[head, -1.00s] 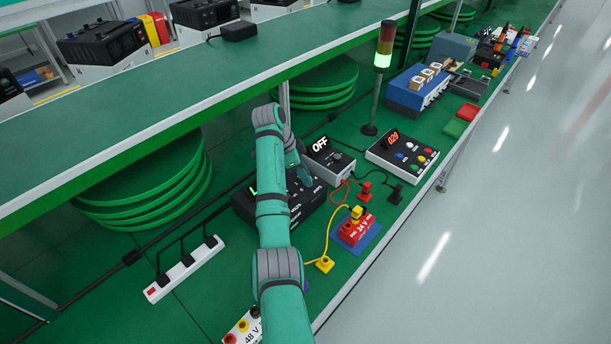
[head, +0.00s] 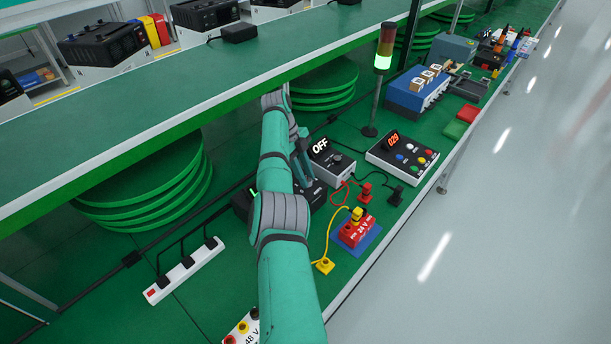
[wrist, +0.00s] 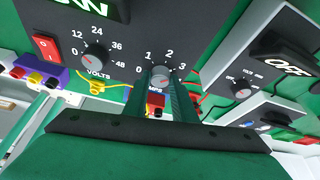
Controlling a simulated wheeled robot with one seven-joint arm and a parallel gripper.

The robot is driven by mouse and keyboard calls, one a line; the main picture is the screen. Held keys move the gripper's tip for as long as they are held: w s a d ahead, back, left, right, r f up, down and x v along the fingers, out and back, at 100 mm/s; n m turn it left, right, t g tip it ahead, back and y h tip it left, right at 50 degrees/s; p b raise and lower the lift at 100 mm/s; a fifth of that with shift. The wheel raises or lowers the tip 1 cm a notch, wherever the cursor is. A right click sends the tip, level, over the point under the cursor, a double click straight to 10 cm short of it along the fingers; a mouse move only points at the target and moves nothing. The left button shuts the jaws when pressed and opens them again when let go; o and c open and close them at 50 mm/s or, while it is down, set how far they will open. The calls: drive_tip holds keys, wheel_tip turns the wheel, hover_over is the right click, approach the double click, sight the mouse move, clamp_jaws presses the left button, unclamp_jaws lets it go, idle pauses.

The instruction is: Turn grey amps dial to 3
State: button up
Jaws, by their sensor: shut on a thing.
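The grey amps dial (wrist: 160,72) is on the dark front panel of the power supply (wrist: 190,22), with the marks 0, 1, 2 and 3 around it. My gripper (wrist: 162,82) is shut on this dial, one finger on each side. I cannot tell which mark its pointer faces. The volts dial (wrist: 95,58) is to its left with a scale of 0 to 48. In the head view my arm covers much of the power supply (head: 316,194) and hides the amps dial.
A red rocker switch (wrist: 45,46) is left of the volts dial. A grey box with an OFF display (head: 335,162) stands close to my gripper's right. A red 24 V block (head: 354,232) and yellow and red leads lie in front. The green shelf (head: 150,95) runs close beside my arm.

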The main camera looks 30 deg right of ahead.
drive_tip(key=shift+s+m, duration=0.15)
drive_tip(key=shift+m, duration=0.15)
idle(0.5)
drive_tip(key=o, duration=1)
drive_tip(key=shift+d, duration=0.1)
